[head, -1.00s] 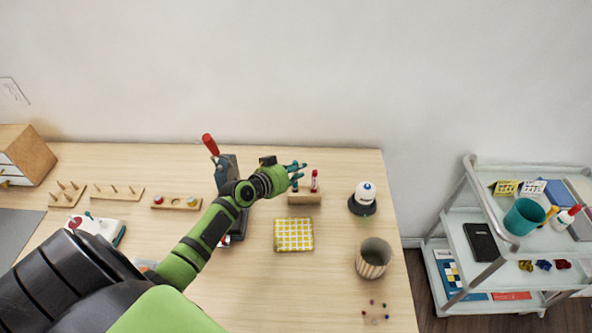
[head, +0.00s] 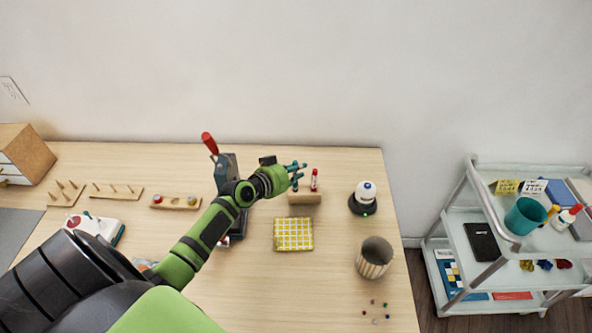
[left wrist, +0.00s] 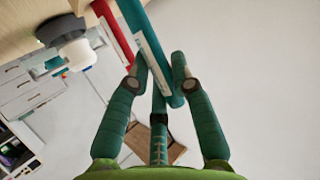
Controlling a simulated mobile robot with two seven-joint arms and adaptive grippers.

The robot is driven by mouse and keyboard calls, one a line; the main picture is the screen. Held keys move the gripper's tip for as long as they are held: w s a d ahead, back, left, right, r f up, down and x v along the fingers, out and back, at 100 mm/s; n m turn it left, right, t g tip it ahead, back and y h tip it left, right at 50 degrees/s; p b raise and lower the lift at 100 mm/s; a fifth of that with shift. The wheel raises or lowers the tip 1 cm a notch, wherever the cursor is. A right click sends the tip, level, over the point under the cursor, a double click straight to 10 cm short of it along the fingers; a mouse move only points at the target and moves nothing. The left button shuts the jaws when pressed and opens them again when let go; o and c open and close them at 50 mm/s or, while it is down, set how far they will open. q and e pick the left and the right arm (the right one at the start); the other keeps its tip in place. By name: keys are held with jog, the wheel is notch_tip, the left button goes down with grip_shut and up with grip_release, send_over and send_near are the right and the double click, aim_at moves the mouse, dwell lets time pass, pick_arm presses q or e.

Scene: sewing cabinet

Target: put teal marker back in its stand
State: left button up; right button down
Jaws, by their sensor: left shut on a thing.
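The teal marker (left wrist: 152,52) is held between the green fingers of my left gripper (left wrist: 161,66) in the left wrist view. In the head view the left gripper (head: 299,170) is above the left side of a small wooden stand (head: 306,198). The teal marker (head: 295,184) shows below the fingers, roughly upright, with its lower end at the stand's top. I cannot tell whether that end is in a hole. A red marker (head: 314,181) stands upright in the stand's right side; it also shows beside the teal one in the left wrist view (left wrist: 113,36). My right gripper is not in view.
A white-topped, dark-based object (head: 363,198) stands right of the stand. A yellow checked pad (head: 293,234) lies in front, with a striped cup (head: 374,258) to its right. A red-handled tool (head: 210,144) rises behind my left forearm. The wall is behind.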

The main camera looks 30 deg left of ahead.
aim_at(296, 187)
pick_arm(q)
jog(key=shift+f+b, duration=1.6)
jog(key=shift+b, duration=0.2)
dwell(2.8)
jog(key=o, duration=0.9)
jog(key=shift+c, duration=0.2)
jog(key=shift+s, duration=0.1)
jog(key=v, duration=1.2)
